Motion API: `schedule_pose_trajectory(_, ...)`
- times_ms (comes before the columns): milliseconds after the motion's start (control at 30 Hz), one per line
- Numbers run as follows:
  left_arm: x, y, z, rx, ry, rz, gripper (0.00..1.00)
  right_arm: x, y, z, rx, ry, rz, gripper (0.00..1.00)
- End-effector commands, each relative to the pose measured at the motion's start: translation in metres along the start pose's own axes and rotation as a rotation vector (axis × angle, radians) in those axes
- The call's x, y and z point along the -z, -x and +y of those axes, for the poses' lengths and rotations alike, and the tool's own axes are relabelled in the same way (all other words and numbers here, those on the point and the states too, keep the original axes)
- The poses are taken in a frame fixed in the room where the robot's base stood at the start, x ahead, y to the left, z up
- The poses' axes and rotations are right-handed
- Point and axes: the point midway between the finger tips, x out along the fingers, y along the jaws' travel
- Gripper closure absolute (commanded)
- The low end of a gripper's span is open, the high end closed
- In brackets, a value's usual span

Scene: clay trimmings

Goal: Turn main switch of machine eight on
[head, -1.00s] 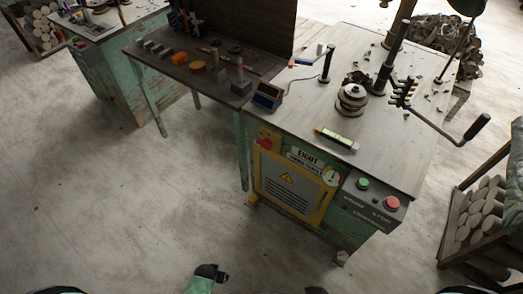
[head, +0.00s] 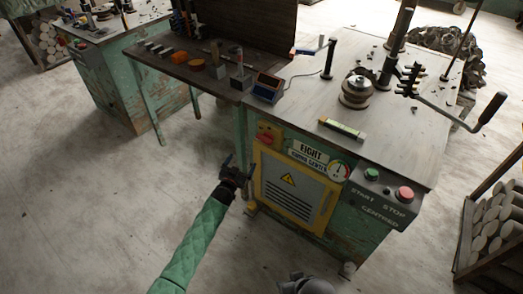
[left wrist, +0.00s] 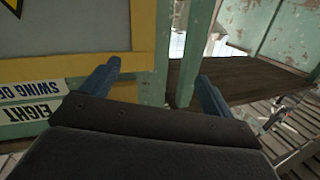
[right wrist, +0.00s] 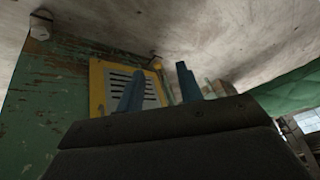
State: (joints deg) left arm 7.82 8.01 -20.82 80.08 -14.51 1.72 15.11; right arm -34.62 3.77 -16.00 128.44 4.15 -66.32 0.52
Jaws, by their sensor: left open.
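Machine eight (head: 343,228) is a green cabinet with an "EIGHT" sign (head: 311,151); the sign shows upside down in the left wrist view (left wrist: 35,112). Its main switch (head: 266,132) is a red knob on a yellow plate at the upper left of the front. I cannot read its setting. My left gripper (head: 240,172) is open and empty, below and left of the switch, apart from it. In the left wrist view the gripper (left wrist: 160,75) hides the switch. My right gripper (right wrist: 160,72) is open and empty, low before the cabinet front.
A yellow-framed vent panel (head: 289,189), a gauge (head: 339,170), a green start button (head: 371,174) and a red stop button (head: 405,194) share the front. A dark side table (head: 180,72) adjoins on the left. A log rack (head: 490,230) stands right. Floor in front is clear.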

Motion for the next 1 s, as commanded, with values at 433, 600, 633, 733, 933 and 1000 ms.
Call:
schedule_pose_trajectory(433, 0.090, 0.026, 0.038, -0.234, 0.174, 0.474, 0.13, 0.006, 0.059, -0.011, 0.025, 0.006, -0.107, 0.64)
schedule_pose_trajectory(600, 0.095, 0.022, 0.040, -0.248, 0.212, 0.480, 0.13, 0.006, 0.062, -0.010, 0.022, 0.006, -0.115, 0.64)
schedule_pose_trajectory(633, 0.096, 0.020, 0.040, -0.248, 0.213, 0.480, 0.13, 0.006, 0.063, -0.010, 0.021, 0.006, -0.117, 0.64)
schedule_pose_trajectory(733, 0.104, 0.009, 0.042, -0.247, 0.213, 0.481, 0.13, 0.006, 0.067, -0.008, 0.015, 0.004, -0.126, 0.64)
schedule_pose_trajectory(933, 0.117, -0.017, 0.048, -0.246, 0.212, 0.479, 0.13, 0.007, 0.077, -0.003, 0.000, 0.001, -0.147, 0.64)
schedule_pose_trajectory(1000, 0.121, -0.024, 0.050, -0.246, 0.212, 0.479, 0.13, 0.006, 0.080, -0.001, -0.004, 0.000, -0.153, 0.64)
